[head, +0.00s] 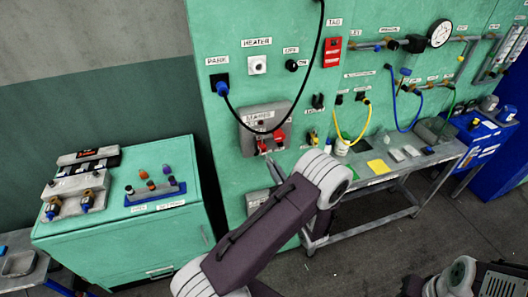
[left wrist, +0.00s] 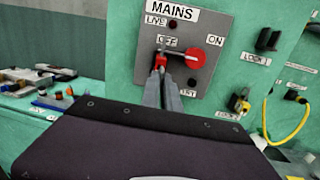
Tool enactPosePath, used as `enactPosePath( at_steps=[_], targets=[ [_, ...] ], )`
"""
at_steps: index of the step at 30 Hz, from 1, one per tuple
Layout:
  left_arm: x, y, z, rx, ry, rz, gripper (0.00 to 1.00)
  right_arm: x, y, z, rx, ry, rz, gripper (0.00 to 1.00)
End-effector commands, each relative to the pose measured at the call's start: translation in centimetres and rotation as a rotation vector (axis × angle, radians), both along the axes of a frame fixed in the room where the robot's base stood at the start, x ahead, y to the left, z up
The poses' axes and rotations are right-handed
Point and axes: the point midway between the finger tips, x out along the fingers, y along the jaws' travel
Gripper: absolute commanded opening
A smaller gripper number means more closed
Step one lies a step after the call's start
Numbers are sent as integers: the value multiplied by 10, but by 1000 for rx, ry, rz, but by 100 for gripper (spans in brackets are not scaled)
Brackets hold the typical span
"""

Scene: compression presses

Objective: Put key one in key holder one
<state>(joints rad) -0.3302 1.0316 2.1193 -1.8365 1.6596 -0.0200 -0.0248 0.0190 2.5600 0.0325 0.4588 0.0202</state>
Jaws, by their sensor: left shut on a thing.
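My left gripper (left wrist: 161,76) is shut on a small red piece (left wrist: 160,62), possibly key one, in front of the grey mains panel (left wrist: 215,85). The piece is just below the OFF label and left of the red rotary switch (left wrist: 195,59). I cannot tell whether it is still in the panel. In the head view the panel (head: 248,118) is on the green wall, with my left gripper (head: 268,160) at its lower edge. I cannot make out which fitting is key holder one. My right gripper is out of view.
Black hooks (left wrist: 267,40) and a yellow padlock (left wrist: 240,102) are on the wall right of the panel. A yellow cable (left wrist: 288,130) hangs beyond them. A green cabinet (head: 130,240) stands at left and a grey bench (head: 375,178) at right. A black cable loops before the panel.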

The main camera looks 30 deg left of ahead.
Motion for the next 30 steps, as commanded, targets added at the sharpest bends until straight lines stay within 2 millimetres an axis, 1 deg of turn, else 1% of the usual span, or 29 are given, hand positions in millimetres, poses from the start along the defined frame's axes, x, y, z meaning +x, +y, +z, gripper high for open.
enactPosePath(
  at_steps=[9, 13, 30],
  targets=[
    [-13, -20, -2, 0, 0, -2, 0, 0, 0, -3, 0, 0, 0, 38],
    [-17, -26, -3, 0, -1, -1, 0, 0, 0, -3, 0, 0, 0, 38],
    [-19, -28, -3, 1, -1, 0, 0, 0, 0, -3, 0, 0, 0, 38]
  ],
)
